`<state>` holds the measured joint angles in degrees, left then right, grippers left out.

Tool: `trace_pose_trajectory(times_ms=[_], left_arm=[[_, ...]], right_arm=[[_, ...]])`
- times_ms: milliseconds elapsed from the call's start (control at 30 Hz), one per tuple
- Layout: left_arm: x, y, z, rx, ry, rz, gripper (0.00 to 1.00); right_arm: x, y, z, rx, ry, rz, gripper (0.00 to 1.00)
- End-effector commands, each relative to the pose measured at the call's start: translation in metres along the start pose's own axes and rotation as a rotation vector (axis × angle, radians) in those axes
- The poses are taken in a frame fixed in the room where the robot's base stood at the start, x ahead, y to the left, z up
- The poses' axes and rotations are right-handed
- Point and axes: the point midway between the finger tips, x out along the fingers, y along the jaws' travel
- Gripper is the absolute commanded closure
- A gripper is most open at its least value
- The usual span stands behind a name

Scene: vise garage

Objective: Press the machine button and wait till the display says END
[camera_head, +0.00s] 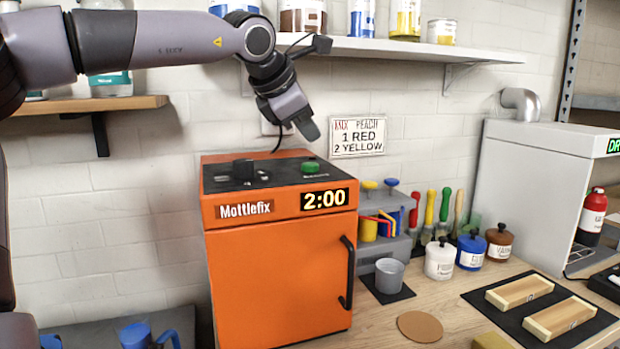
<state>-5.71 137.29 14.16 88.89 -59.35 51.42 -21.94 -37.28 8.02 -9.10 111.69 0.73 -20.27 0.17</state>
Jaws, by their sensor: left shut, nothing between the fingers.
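The machine is an orange cabinet (270,278) labelled "Mottlefix", with a closed front door and a black vertical handle (347,272). Its display (325,199) reads "2:00" in yellow digits. A green button (310,167) sits on the dark top panel at the right. A black knob (243,168) is on the panel's left part. My left gripper (308,128) is shut and empty, pointing down above the machine, apart from the green button and a little above it. My right gripper is not in view.
A wall shelf (400,48) with cans hangs behind my left arm. A sign (357,137) reads "1 RED 2 YELLOW". Right of the machine are a grey cup (389,275), lidded jars (440,259) and wooden moulds (520,292). A white cabinet (530,175) stands at right.

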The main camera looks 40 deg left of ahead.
Motion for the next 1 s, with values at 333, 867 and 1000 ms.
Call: trace_pose_trajectory(times_ms=[333, 867, 1000], left_arm=[[0.0173, -0.0126, -0.0128, -0.001, 0.001, -0.001, 1.0], [0.0168, -0.0121, -0.0124, -0.001, 0.001, -0.001, 1.0], [0.0168, -0.0121, -0.0124, -0.001, 0.001, -0.001, 1.0]], right_arm=[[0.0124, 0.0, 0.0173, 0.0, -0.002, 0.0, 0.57], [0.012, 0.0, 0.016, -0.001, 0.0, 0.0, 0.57], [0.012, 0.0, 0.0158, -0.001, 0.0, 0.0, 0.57]])
